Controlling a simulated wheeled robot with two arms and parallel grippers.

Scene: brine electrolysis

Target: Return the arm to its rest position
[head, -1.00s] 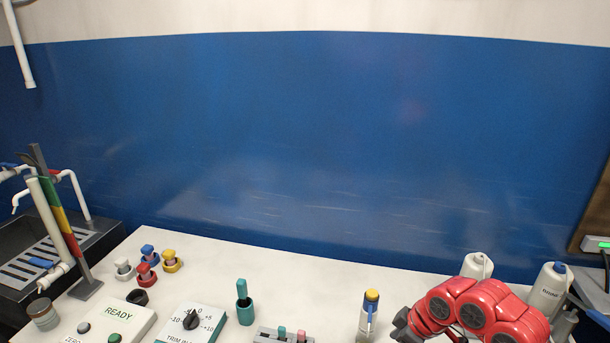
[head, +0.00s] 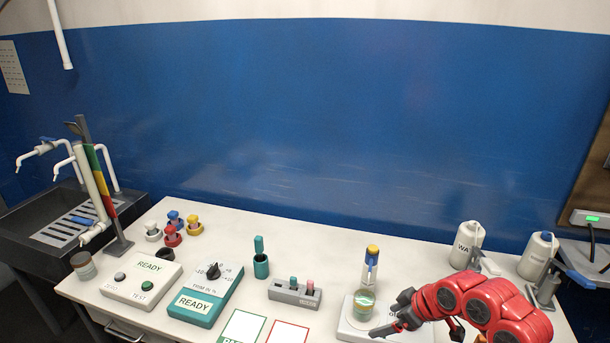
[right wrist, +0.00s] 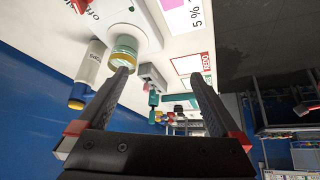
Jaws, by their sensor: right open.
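My right arm (head: 490,303) is red and bent over the bench's front right. Its dark gripper (head: 392,314) is beside a small glass vessel with yellowish-green contents (head: 364,301), which sits on a white device (head: 345,325). In the right wrist view the two fingers of the gripper (right wrist: 160,76) are wide apart with nothing held between them. The left fingertip overlaps the edge of the vessel (right wrist: 124,50) in that picture; I cannot tell whether they touch. My left gripper is not in view.
Behind the vessel stands a yellow-capped bottle (head: 371,265). White bottles (head: 467,245) stand at the back right. A rack (head: 295,293), a teal holder (head: 261,266) and control boxes (head: 203,297) occupy the middle and left. A black sink (head: 50,222) is at far left.

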